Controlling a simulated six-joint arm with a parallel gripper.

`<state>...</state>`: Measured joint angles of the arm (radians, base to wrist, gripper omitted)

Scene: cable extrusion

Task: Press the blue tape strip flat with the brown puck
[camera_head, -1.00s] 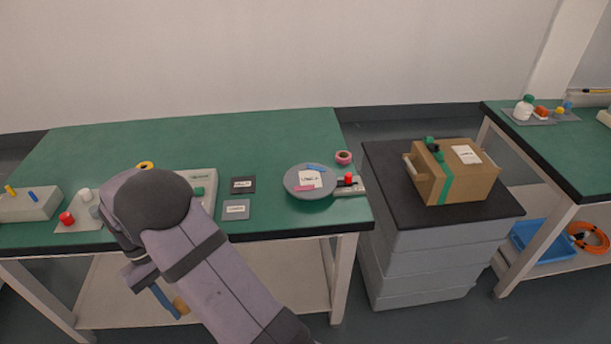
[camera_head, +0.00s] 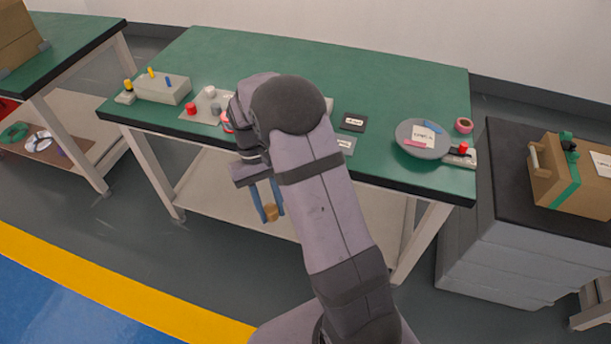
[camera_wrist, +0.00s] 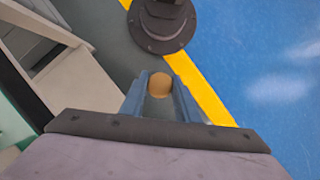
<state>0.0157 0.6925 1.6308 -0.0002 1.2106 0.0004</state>
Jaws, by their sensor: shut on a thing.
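My gripper (camera_head: 270,213) hangs in front of the green table's front edge, below the tabletop. Its blue fingers are shut on the brown puck (camera_head: 271,211). The wrist view shows the puck (camera_wrist: 160,85) between the two fingertips, over the floor. A blue tape strip (camera_head: 433,128) lies on the grey round disc (camera_head: 409,147) at the table's right side, beside a white label and a pink strip. My gripper is well to the left of the disc and apart from it.
The green table (camera_head: 370,75) has a free back half. A roll of pink tape (camera_head: 463,125) and a red-button box (camera_head: 461,155) stand by the disc. A grey block with pegs (camera_head: 162,89) is at the left. A cardboard box (camera_head: 575,170) sits on a cabinet at the right.

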